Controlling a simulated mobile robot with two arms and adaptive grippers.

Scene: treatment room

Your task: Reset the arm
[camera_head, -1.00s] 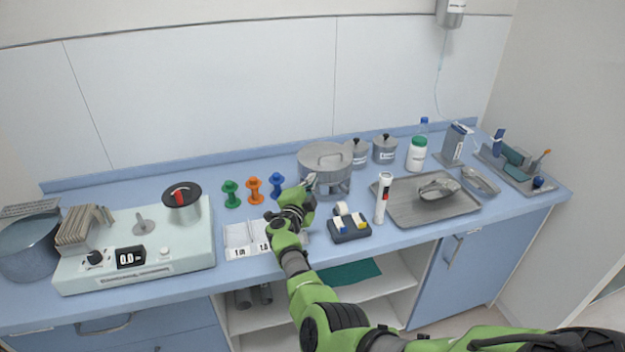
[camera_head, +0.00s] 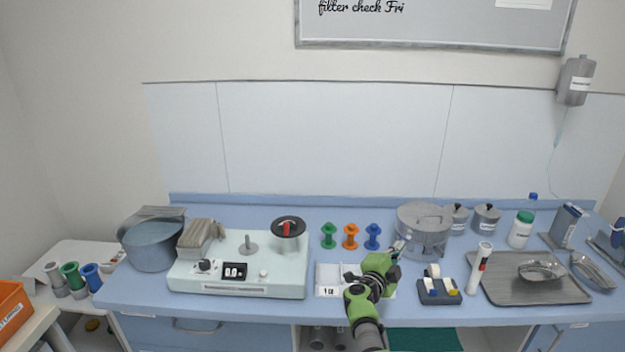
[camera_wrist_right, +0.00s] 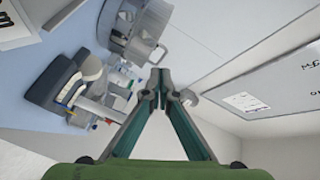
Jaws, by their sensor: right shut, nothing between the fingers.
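My right arm and its green-and-black gripper (camera_head: 397,248) reach over the front of the blue counter (camera_head: 240,308), left of the lidded steel pot (camera_head: 424,232). In the right wrist view the two fingers of the right gripper (camera_wrist_right: 161,78) meet at their tips, with nothing between them. Behind them in that view, the pot (camera_wrist_right: 128,30) shows at the upper left. My left gripper is in neither current view.
A pale device (camera_head: 240,272) stands on the counter left of the gripper. Green, orange and blue spools (camera_head: 350,238) stand behind it. A dark block with tape rolls (camera_head: 440,298), a white flashlight-like cylinder (camera_head: 478,270) and a metal tray (camera_head: 510,290) lie to the right.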

